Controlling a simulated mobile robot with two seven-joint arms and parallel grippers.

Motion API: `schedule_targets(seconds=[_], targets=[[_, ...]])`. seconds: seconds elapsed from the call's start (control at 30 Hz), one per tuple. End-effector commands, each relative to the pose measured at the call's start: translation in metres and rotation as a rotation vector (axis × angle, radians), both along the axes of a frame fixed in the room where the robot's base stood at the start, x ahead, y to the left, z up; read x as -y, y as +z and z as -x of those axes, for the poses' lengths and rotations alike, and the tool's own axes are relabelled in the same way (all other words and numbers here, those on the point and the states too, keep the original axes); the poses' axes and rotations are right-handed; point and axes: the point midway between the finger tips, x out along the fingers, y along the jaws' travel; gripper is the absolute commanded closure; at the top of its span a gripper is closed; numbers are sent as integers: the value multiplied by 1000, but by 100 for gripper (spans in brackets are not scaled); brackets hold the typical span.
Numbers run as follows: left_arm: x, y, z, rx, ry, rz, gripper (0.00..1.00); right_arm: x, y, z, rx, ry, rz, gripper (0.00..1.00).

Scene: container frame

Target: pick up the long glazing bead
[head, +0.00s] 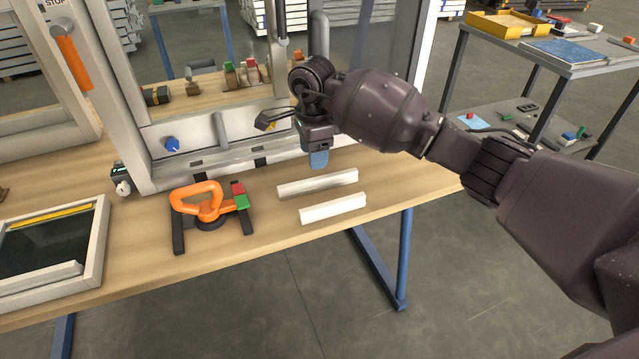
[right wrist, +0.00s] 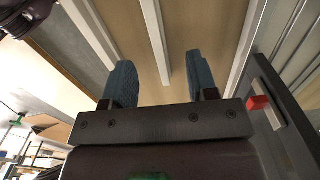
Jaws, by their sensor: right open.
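Two white glazing beads lie side by side on the wooden bench. The long glazing bead (head: 317,184) is the farther one, and a shorter bead (head: 333,208) lies in front of it. My right gripper (head: 319,159) points down, just behind and above the long bead, apart from it in the head view. In the right wrist view the gripper (right wrist: 160,75) is open, with blue fingers spread wide and nothing held. A pale strip (right wrist: 155,40) shows between the fingers; I cannot tell which bead it is. My left gripper is not in view.
An orange suction lifter (head: 201,203) on a dark stand, with a red and green block (head: 239,195), sits left of the beads. A white window frame (head: 150,130) stands behind. A small glazed frame (head: 90,260) lies at left. The bench's front right is clear.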

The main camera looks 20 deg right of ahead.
Motion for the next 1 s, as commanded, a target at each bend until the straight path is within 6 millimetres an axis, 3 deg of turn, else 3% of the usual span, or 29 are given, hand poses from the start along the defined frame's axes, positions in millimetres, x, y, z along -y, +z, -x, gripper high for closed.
schedule_targets(seconds=[0.1,0.33,0.6,0.97,1.0], targets=[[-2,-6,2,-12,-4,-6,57,0,-21,1,-5,0,-2,47],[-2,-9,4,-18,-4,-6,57,-1,-38,3,-5,1,-3,47],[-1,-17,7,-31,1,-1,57,-1,-74,7,-5,0,-3,47],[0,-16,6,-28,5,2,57,0,-78,6,0,0,-2,47],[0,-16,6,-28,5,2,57,0,-78,6,0,0,-2,53]])
